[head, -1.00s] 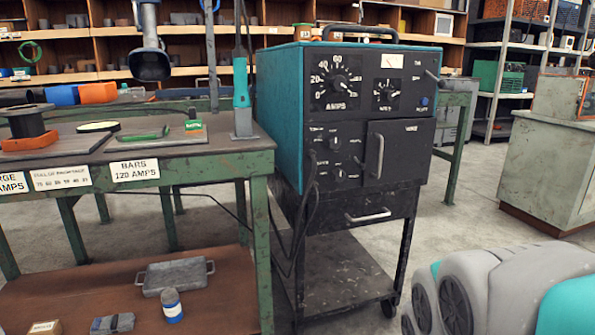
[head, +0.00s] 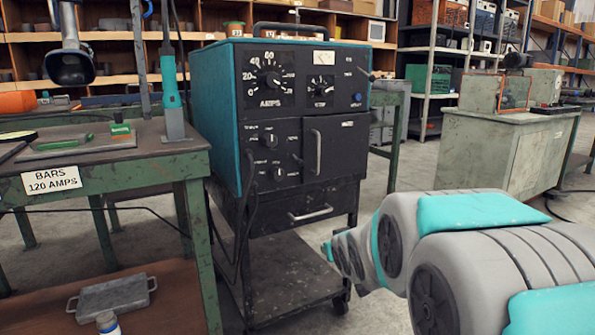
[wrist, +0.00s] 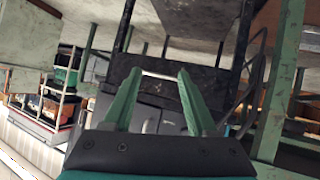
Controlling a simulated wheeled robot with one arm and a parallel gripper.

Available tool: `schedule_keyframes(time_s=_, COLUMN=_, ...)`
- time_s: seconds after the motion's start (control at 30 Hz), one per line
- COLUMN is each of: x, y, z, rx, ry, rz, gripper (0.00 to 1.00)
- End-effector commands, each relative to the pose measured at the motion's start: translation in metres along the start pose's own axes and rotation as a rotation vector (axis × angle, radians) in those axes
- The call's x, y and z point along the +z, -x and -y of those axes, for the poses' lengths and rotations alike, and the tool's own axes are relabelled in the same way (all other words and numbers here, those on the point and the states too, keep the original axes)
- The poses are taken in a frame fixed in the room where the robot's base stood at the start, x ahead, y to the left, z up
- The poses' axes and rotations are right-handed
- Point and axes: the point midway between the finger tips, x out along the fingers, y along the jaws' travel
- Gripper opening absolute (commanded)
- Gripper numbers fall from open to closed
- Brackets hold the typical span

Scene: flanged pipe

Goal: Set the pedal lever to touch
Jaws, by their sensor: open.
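The welding machine (head: 282,110) is a teal box with a black front panel, standing on a black cart. A pedal lever cannot be made out for certain; the panel's small labels are too blurred to read. A black knob (head: 270,141) and another below it (head: 279,173) sit on the lower left of the panel. A small lever (head: 383,74) sticks out at the upper right. My gripper (wrist: 157,98) is open and empty, with two green fingers apart. In the head view its end (head: 327,250) is in front of the cart, below the panel.
A green workbench (head: 140,170) stands left of the cart, with a torch (head: 172,100) upright at its edge. A black cable (head: 245,205) hangs down the machine's left front. A grey-green cabinet (head: 500,150) stands at the right. Floor between cart and cabinet is clear.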

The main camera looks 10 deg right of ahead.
Motion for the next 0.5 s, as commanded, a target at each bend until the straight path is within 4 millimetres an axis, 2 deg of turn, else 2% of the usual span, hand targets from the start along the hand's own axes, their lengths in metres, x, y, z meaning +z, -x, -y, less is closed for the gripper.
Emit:
schedule_keyframes(time_s=0.03, x=-0.013, y=-0.017, z=-0.002, rx=-0.002, ry=0.008, rz=-0.072, gripper=0.58)
schedule_keyframes(time_s=0.2, x=-0.077, y=-0.051, z=-0.003, rx=-0.029, ry=0.038, rz=-0.363, gripper=0.58)
schedule_keyframes(time_s=0.33, x=-0.120, y=-0.062, z=0.001, rx=-0.064, ry=0.057, rz=-0.586, gripper=0.58)
schedule_keyframes(time_s=0.5, x=-0.154, y=-0.062, z=0.009, rx=-0.120, ry=0.073, rz=-0.820, gripper=0.58)
